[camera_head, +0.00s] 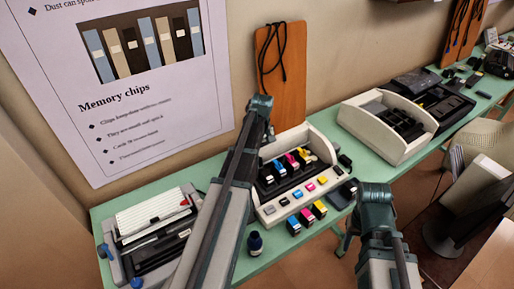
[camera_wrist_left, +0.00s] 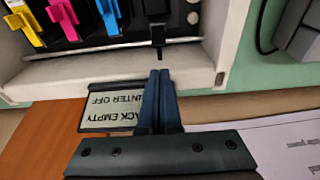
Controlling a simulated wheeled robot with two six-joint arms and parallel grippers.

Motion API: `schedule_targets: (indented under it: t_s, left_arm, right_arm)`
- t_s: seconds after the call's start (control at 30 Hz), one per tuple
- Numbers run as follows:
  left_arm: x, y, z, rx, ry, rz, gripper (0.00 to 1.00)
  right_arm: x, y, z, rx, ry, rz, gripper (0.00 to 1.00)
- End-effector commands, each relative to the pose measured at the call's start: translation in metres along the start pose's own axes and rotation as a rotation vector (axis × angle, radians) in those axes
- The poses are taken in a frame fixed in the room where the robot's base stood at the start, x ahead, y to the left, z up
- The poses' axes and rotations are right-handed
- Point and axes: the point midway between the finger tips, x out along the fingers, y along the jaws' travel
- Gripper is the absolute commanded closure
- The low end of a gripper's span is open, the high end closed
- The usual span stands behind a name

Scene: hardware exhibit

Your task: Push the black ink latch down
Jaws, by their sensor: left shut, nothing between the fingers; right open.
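The black ink latch (camera_wrist_left: 157,30) is at the right end of the row in the left wrist view, beside the cyan latch (camera_wrist_left: 109,18). In the head view I cannot clearly make it out in the dark interior of the cream printer unit (camera_head: 272,213). My left gripper (camera_wrist_left: 158,73) is shut and empty. Its fingertips are in line with the black latch's narrow end, very close to it; I cannot tell whether they touch. In the head view my left arm reaches across the unit's left side. My right gripper (camera_head: 375,190) is open and empty, in front of the table.
Magenta (camera_wrist_left: 64,18) and yellow (camera_wrist_left: 24,28) latches stand farther along the row. Loose cartridges (camera_head: 307,216) and an ink bottle (camera_head: 255,243) are at the table's front. A label plate (camera_wrist_left: 112,112) is near my left fingers. Another cream bin (camera_head: 382,140) stands to the right.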

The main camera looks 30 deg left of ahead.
Motion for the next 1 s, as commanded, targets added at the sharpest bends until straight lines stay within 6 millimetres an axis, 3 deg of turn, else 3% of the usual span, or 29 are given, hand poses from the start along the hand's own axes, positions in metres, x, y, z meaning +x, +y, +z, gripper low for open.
schedule_targets:
  t_s: [0.03, 0.17, 1.0]
  left_arm:
    - [0.0111, 0.0002, 0.0005, 0.000, 0.000, 0.000, 1.00]
    - [0.0166, 0.0001, 0.0002, 0.000, 0.000, 0.000, 1.00]
    - [0.0127, -0.0004, 0.0058, 0.000, 0.078, -0.001, 1.00]
  right_arm:
    - [0.0109, -0.0011, -0.0006, 0.000, 0.000, 0.000, 0.50]
    - [0.0163, -0.0016, -0.0010, 0.001, 0.000, 0.000, 0.50]
    - [0.0169, -0.0016, -0.0010, 0.000, 0.000, 0.000, 0.50]
